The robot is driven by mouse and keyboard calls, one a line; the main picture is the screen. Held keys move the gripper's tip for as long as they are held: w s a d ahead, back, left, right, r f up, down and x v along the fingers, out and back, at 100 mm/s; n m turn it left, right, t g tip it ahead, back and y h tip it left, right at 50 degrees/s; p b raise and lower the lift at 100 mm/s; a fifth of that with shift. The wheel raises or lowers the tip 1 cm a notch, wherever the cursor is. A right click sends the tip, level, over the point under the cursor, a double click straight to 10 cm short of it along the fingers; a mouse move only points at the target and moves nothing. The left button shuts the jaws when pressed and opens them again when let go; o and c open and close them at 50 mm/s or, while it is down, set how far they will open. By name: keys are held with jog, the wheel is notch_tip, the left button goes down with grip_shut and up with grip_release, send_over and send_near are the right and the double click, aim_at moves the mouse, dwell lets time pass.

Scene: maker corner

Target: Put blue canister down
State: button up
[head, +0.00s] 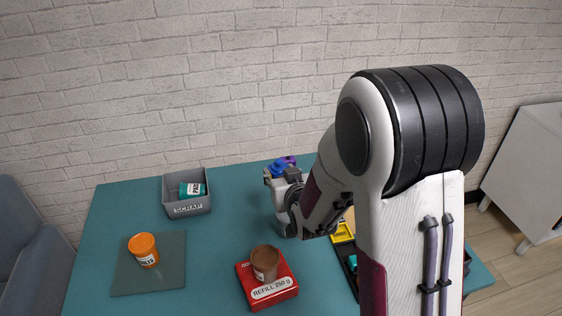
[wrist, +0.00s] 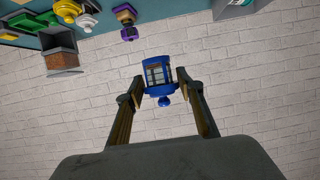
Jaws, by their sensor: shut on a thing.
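The blue canister (wrist: 158,72) is between the two fingertips of my gripper (wrist: 157,84), which is shut on it. In the wrist view it shows against the brick wall, apart from the table surface, with its round knob towards the bottom of the picture. In the head view the blue canister (head: 278,168) is a small blue shape at the tip of my gripper (head: 276,175), near the back of the table. My arm and gripper hide part of it there. Its exact height above the table is hard to tell.
A purple object (head: 289,160) is beside the canister. My arm hides the right side.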

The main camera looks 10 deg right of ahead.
jog(key=w+f, duration=0.2)
jog(key=f, duration=0.1)
jog(key=shift+a+m+h, duration=0.1)
jog(key=shift+m+h, duration=0.2)
jog(key=w+d+f+m+g+h, duration=0.2)
jog(key=d+f+m+h, duration=0.15)
jog(key=d+h, duration=0.2)
jog(key=w+d+f+m+g+h, duration=0.2)
jog(key=d+m+h, duration=0.2)
jog(key=d+m, duration=0.15)
jog(key=s+d+f+m+g+h, duration=0.1)
jog(key=s+d+m+g, duration=0.1)
jog(key=s+m+g, duration=0.3)
jog(key=s+d+f+m+g+h, duration=0.2)
jog(key=s+m+g, duration=0.4)
jog(key=s, duration=0.7)
jog(key=shift+d+f+g, duration=0.3)
jog(key=shift+d+g, duration=0.4)
jog(key=shift+g, duration=0.1)
jog(key=shift+f, duration=0.2)
jog(key=shift+f, duration=3.25)
